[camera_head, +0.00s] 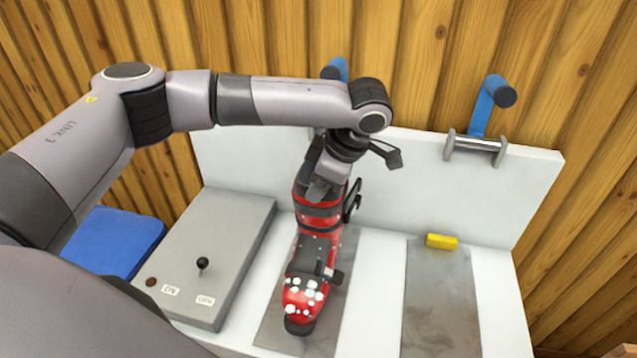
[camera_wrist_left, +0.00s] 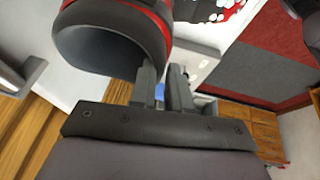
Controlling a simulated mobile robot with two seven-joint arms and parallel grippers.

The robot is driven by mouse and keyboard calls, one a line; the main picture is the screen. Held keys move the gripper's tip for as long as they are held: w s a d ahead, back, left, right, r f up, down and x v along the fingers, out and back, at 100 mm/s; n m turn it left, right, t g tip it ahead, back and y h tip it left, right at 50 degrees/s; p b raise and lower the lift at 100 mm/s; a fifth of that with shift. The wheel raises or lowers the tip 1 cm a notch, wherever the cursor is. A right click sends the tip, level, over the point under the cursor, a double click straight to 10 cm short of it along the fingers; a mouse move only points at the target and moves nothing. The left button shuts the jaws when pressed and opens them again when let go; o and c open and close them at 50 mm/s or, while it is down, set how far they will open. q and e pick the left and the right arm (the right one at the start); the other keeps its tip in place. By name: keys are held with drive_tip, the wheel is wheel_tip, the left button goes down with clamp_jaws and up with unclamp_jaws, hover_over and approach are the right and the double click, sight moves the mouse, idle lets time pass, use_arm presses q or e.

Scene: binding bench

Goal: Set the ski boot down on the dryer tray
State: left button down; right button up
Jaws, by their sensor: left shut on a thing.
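The red and black ski boot (camera_head: 318,245) is upright over a grey plate on the white bench, its toe with white spots towards me. I cannot tell whether its sole touches the plate. My left gripper (camera_head: 322,188) is shut on the boot's upper rim from above. In the left wrist view, the dark open cuff of the boot (camera_wrist_left: 105,42) is beside the fingers (camera_wrist_left: 163,85). A flat blue piece (camera_head: 115,240) left of the bench may be the dryer tray; its far part is clear, and my arm hides some of it. My right gripper is not in view.
A grey box (camera_head: 215,250) with a black-knobbed lever (camera_head: 203,264) stands between the blue piece and the boot. A second grey plate (camera_head: 440,305) on the right has a yellow block (camera_head: 441,241) at its back. Blue levers (camera_head: 485,105) rise behind the white back panel (camera_head: 500,185).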

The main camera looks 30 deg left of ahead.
use_arm(q)
drive_tip(key=shift+f, duration=0.2)
idle(0.6)
drive_tip(key=c, duration=1)
unclamp_jaws()
drive_tip(key=shift+s+f, duration=0.1)
drive_tip(key=shift+f, duration=0.1)
drive_tip(key=v, duration=0.7)
drive_tip(key=shift+d+r+b, duration=0.1)
drive_tip(key=shift+r+b, duration=0.1)
drive_tip(key=shift+b, duration=0.2)
